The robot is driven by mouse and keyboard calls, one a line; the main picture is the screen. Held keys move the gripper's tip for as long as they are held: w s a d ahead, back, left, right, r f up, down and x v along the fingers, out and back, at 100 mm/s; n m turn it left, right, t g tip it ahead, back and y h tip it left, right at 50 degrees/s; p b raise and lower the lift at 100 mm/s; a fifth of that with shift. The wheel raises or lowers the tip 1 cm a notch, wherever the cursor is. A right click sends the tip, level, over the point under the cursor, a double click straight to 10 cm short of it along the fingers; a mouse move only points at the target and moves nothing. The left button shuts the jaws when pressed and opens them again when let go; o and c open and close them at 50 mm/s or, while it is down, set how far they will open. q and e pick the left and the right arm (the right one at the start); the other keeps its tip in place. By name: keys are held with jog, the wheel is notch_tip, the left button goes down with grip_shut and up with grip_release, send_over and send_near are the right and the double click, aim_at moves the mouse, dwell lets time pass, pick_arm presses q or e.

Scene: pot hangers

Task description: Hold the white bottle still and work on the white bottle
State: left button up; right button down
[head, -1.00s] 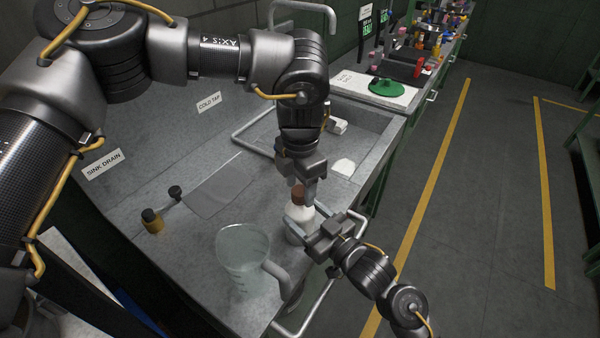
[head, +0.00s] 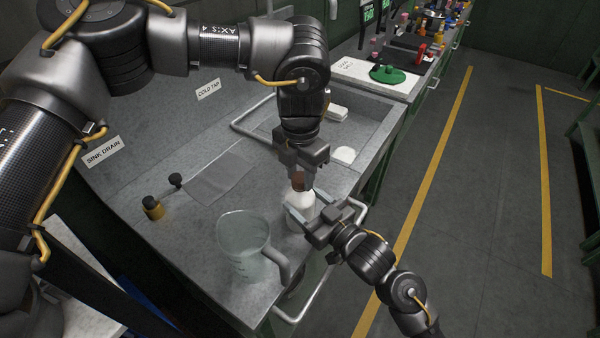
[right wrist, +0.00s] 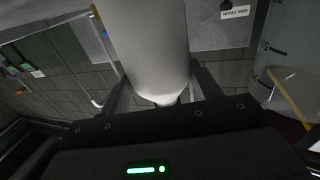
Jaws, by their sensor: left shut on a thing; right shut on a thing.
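The white bottle (head: 301,206) with a brown cap (head: 298,183) is upright near the front edge of the grey sink counter (head: 200,270). My left gripper (head: 300,180) comes down from above and is shut on the cap, partly hiding it. My right gripper (head: 301,217) reaches in from the front right and is shut around the bottle's body. In the right wrist view the bottle's pale body (right wrist: 150,45) fills the space between the fingers. The bottle's base is partly hidden by the right gripper in the head view.
A clear measuring jug (head: 243,245) stands just left of the bottle. A small brass-coloured tap (head: 153,208) is further left. The sink basin (head: 370,125) lies behind, with white pieces at it. A metal rail (head: 318,297) runs along the front edge.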

pick_arm(q)
jog(key=shift+n, duration=0.4)
jog(key=o, duration=1.1)
jog(key=shift+r, duration=0.1)
jog(key=shift+r, duration=2.2)
pick_arm(e)
jog(key=shift+c, duration=1.3)
grip_release()
